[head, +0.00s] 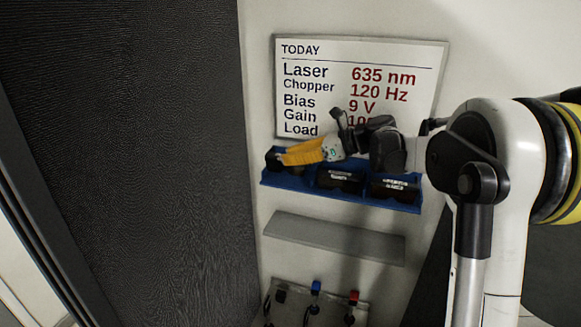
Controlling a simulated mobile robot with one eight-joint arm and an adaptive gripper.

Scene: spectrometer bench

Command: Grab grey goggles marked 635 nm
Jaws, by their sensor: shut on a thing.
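A blue rack (407,206) on the wall holds dark goggles in a row. The left goggles (273,160) are mostly covered by my gripper (286,157), whose yellow fingers reach onto them from the right. My gripper is shut on these left goggles, which are still at the rack's left end. The middle goggles (341,180) and the right goggles (394,189) sit in the rack with pale labels facing out. The labels are too small to read, and any marking on the left goggles is hidden, so I cannot tell which pair is marked 635 nm.
A whiteboard (325,55) above the rack reads Laser 635 nm; my arm covers its lower right. A bare grey shelf (333,238) is below. Lower still hang items with blue (316,286) and red (353,297) tops. A dark panel (130,150) stands at left.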

